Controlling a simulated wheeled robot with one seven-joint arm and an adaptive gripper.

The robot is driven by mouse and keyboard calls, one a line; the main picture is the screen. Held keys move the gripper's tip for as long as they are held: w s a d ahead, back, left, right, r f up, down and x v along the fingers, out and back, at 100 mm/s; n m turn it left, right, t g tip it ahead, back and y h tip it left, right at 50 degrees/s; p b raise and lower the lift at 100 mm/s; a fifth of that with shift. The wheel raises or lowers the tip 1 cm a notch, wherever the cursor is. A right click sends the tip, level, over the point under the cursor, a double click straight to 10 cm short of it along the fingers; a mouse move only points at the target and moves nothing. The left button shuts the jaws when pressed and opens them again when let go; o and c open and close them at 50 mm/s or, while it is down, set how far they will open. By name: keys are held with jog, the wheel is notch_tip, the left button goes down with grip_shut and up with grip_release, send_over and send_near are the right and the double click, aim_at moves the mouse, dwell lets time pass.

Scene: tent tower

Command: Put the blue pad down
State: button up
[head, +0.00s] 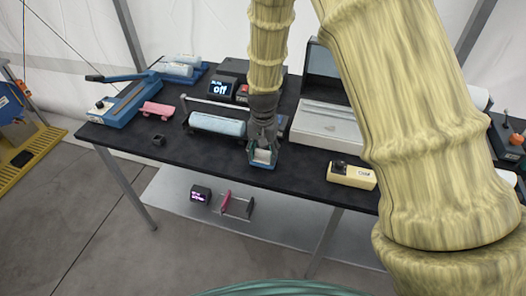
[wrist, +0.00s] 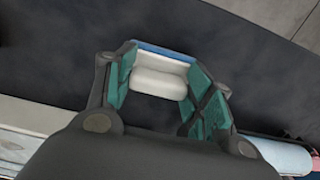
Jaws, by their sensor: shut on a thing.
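My gripper (head: 263,150) points down over the front middle of the black table. In the wrist view my gripper (wrist: 160,92) has its green-lined fingers on either side of the blue pad (wrist: 160,49). The fingers are shut on the pad. Its white, rounded body and blue edge show between them. The head view shows the blue pad (head: 263,156) as a small pale block with blue-green around it. It is low, close to the table top. I cannot tell whether it touches the table.
The black table (head: 310,168) has bare room in front of my gripper. A pale blue roll (head: 217,124) lies left of it, and a cream box (head: 351,175) stands to the right. A white case (head: 325,125) is behind. A small dark block (head: 159,140) lies further left.

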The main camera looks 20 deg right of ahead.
aim_at(263, 152)
jog(key=shift+f, duration=0.2)
jog(key=o, duration=1)
jog(key=shift+r, duration=0.2)
jog(key=shift+r+b, duration=1.65)
jog(key=shift+r, duration=4.35)
jog(key=shift+s+f, duration=0.1)
